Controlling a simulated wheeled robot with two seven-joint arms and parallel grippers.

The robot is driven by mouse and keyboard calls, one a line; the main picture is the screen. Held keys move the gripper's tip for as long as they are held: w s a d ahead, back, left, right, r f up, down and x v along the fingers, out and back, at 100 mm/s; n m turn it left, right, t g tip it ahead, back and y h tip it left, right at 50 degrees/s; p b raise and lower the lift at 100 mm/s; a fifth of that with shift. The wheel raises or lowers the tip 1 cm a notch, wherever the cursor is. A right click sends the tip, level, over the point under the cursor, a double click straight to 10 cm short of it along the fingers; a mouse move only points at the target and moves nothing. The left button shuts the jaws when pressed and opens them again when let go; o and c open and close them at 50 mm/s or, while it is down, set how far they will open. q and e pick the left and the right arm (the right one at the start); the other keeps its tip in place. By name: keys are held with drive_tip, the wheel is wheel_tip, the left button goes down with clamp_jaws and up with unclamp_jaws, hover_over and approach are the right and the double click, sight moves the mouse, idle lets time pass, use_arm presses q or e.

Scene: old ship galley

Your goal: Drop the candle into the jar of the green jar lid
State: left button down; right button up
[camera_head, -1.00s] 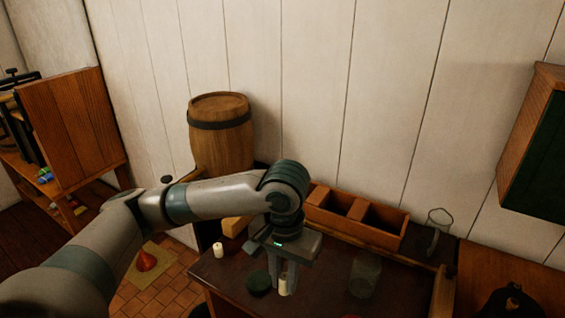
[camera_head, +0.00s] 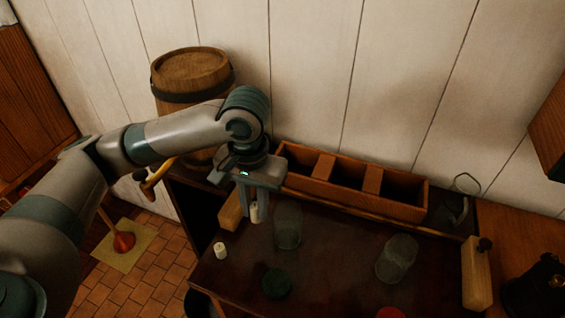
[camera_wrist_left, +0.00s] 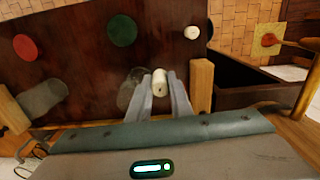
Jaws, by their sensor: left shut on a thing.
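My left gripper (camera_head: 256,214) is shut on a white candle (camera_head: 255,212), held upright above the dark counter. The candle also shows between the fingers in the left wrist view (camera_wrist_left: 159,80). A clear glass jar (camera_head: 288,226) stands just right of the held candle; in the wrist view the jar (camera_wrist_left: 128,92) is partly behind a finger. The green jar lid (camera_head: 277,284) lies flat on the counter in front of that jar. A second glass jar (camera_head: 397,259) stands farther right, with a red lid (camera_head: 390,313) in front of it. My right gripper is out of view.
Another white candle (camera_head: 220,250) stands near the counter's left edge. A wooden block (camera_head: 231,211) is behind it. A barrel (camera_head: 190,75) stands back left. The counter's middle is clear.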

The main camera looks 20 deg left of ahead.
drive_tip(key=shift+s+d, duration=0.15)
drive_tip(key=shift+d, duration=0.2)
use_arm(q)
drive_tip(key=shift+r, duration=0.1)
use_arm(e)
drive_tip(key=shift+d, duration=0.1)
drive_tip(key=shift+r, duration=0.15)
